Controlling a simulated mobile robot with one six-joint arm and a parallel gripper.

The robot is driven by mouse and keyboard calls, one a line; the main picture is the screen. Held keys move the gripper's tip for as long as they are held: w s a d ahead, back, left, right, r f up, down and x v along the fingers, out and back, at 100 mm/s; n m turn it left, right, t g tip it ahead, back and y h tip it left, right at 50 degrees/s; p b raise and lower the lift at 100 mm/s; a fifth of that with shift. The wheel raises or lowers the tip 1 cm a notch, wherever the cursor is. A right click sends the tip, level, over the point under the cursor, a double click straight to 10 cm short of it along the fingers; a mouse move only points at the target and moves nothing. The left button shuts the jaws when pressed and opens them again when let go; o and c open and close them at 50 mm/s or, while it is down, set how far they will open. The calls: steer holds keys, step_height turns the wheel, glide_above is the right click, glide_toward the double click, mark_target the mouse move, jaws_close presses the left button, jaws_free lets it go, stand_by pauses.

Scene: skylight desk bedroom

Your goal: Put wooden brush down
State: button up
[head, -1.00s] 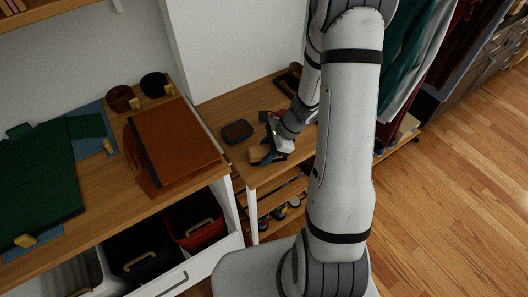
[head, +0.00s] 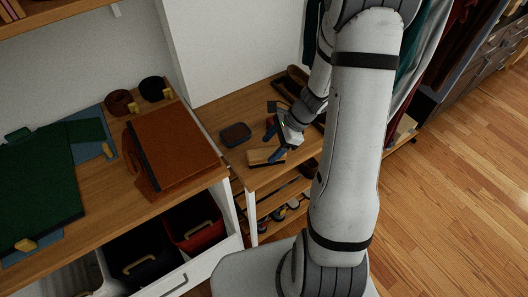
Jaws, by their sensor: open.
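The wooden brush (head: 266,157) lies near the front edge of the small wooden table (head: 242,174). It has a light wooden body with a dark underside. My gripper (head: 273,143) is open, just behind and to the right of the brush. I cannot tell whether that finger touches the brush.
A dark blue-edged dish or tin (head: 235,134) stands left of my gripper. A dark tray (head: 297,84) lies at the table's back right. A brown leather folder (head: 176,143) lies on the desk at left. Shelves with shoes (head: 280,213) are below.

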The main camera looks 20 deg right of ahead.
steer(key=v, duration=0.6)
steer(key=shift+d+r, duration=0.15)
steer(key=shift+r, duration=0.25)
steer(key=s+a+r+n+t+h, duration=0.1)
steer(key=s+a+r+n+h, duration=0.1)
steer(key=s+r+n, duration=0.4)
steer(key=s+a+r+n+t+h, duration=0.1)
steer(key=s+a+r+n+h, duration=0.2)
steer(key=s+r+n, duration=0.4)
step_height(320, 180, up, 2)
steer(key=n+h, duration=0.1)
steer(key=n, duration=0.4)
steer(key=shift+s+a+r+n+h, duration=0.15)
steer(key=shift+a+r+n+h, duration=0.15)
steer(key=shift+n, duration=0.1)
steer(key=shift+o, duration=0.4)
steer(key=shift+p, duration=0.3)
